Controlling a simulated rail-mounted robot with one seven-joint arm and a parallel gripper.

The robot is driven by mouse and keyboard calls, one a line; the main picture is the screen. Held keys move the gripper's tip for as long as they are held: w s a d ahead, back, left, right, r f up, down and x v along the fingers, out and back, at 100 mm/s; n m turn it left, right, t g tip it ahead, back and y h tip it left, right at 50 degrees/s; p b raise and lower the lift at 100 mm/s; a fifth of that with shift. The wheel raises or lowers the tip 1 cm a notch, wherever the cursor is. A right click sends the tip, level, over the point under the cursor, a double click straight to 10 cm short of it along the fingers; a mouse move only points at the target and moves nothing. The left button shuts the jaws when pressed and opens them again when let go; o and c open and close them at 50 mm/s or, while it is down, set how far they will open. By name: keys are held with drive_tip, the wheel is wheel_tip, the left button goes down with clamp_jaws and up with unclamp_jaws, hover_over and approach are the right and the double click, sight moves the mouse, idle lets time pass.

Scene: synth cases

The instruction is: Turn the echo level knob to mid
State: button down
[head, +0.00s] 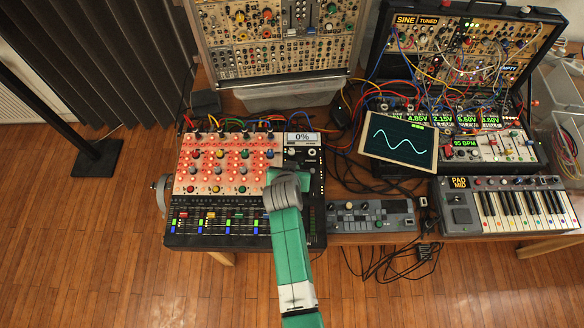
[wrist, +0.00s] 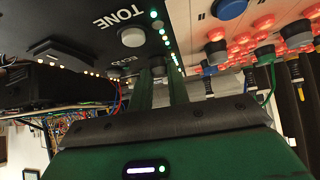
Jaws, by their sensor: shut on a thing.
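The mixer (head: 317,215) stands on the left of the table in the head view, and its small display (head: 300,138) reads 0%. My green gripper (head: 289,180) is over the right part of the mixer. In the wrist view its two fingers (wrist: 160,76) reach up to the dark panel beside a partly hidden label that looks like ECHO. They are shut on a small dark knob (wrist: 157,67) there, mostly hidden between the fingertips. Its pointer cannot be made out. A grey knob (wrist: 132,37) near the TONE label is apart from the fingers.
Coloured knobs and lit red buttons (head: 228,158) fill the mixer's pale left panel. Cables run along its back edge. A small grey device (head: 371,216), a tilted wave screen (head: 400,142) and a keyboard (head: 510,207) stand to the right. A modular rack (head: 270,45) is behind.

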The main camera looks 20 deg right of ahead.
drive_tip(key=shift+m+g+h+b, duration=0.3)
drive_tip(key=shift+m+h, duration=0.1)
drive_tip(key=shift+m, duration=0.2)
drive_tip(key=c, duration=1.3)
unclamp_jaws()
drive_tip(key=shift+c, duration=0.2)
drive_tip(key=p+v, duration=0.2)
drive_tip(key=v, duration=0.5)
drive_tip(key=shift+s+a+r, duration=0.15)
drive_tip(key=shift+a+r, duration=0.1)
drive_tip(key=shift+a, duration=0.05)
